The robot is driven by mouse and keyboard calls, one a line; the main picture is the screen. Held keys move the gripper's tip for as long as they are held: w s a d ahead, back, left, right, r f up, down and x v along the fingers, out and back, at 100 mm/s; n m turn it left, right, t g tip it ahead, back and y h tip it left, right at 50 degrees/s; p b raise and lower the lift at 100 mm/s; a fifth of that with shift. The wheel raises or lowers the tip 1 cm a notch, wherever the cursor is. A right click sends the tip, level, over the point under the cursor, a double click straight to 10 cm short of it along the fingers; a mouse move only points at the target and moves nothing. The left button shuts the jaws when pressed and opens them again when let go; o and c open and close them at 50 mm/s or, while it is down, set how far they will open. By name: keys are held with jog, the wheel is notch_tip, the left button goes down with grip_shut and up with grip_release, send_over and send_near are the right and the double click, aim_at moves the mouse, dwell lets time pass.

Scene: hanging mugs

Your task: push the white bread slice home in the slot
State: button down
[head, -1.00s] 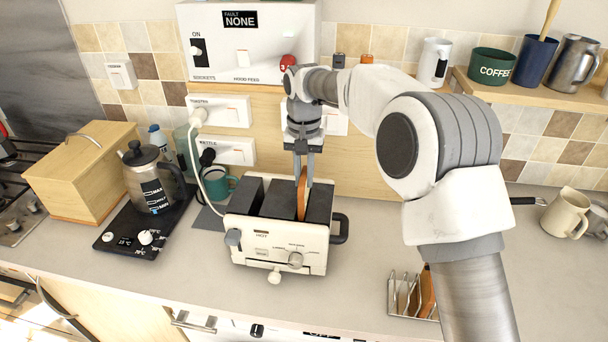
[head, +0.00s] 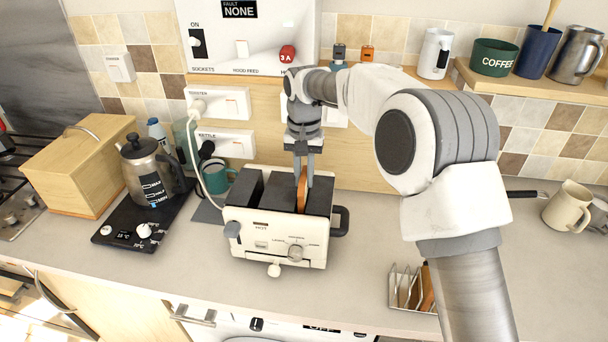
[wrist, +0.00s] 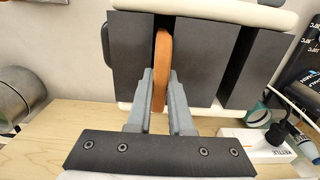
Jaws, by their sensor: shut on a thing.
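The cream toaster (head: 272,245) with a dark top stands on the worktop below the wall sockets. The bread slice (head: 302,192), with a brown crust edge, stands upright in the toaster's right-hand slot and sticks up a little above the top. In the wrist view the slice (wrist: 161,65) shows as a brown edge between dark blocks of the toaster (wrist: 202,60). My gripper (head: 303,180) points down over that slot, its fingers closed on the slice from both sides.
A toast rack (head: 405,288) holding a brown slice stands at the front right. A white cable (head: 196,160) runs beside the toaster.

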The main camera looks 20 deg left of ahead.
jog(key=shift+f+b, duration=0.45)
jog(key=shift+f, duration=0.45)
jog(key=c, duration=0.7)
grip_release()
jog(key=shift+c, duration=0.2)
jog(key=shift+r, duration=0.1)
notch_tip(320, 180, up, 17)
jog(key=p, duration=0.1)
jog(key=shift+r+p, duration=0.2)
jog(key=shift+p, duration=0.15)
